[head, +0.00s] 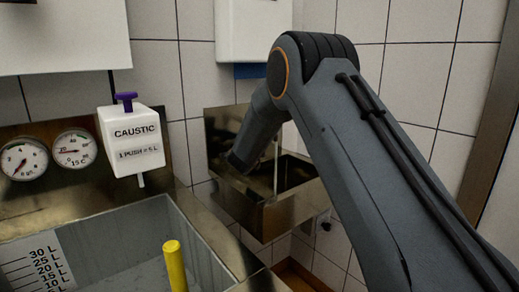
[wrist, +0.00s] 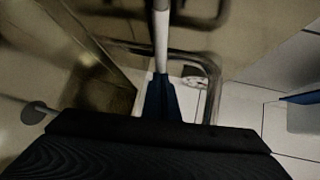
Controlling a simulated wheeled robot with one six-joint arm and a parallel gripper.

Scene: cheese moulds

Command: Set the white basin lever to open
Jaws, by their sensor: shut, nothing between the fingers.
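I cannot make out for certain a lever on a white basin in either view. In the wrist view, a pale upright rod (wrist: 161,35) rises from a dark blue piece (wrist: 161,101). A grey round knob (wrist: 35,112) on a thin stem shows at the left; the stem runs behind my gripper (wrist: 160,125), so its other end is hidden. My gripper shows as a black ribbed block along the bottom, shut and empty. In the head view my arm reaches over the metal wall basin (head: 285,219), and its end hides part of the inside.
A grey tank (head: 110,235) with a litre scale and a yellow rod (head: 175,265) stands at the lower left. A caustic dispenser (head: 133,140) with a purple top and two gauges (head: 75,149) are above it. A white box (head: 253,28) hangs on the tiled wall.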

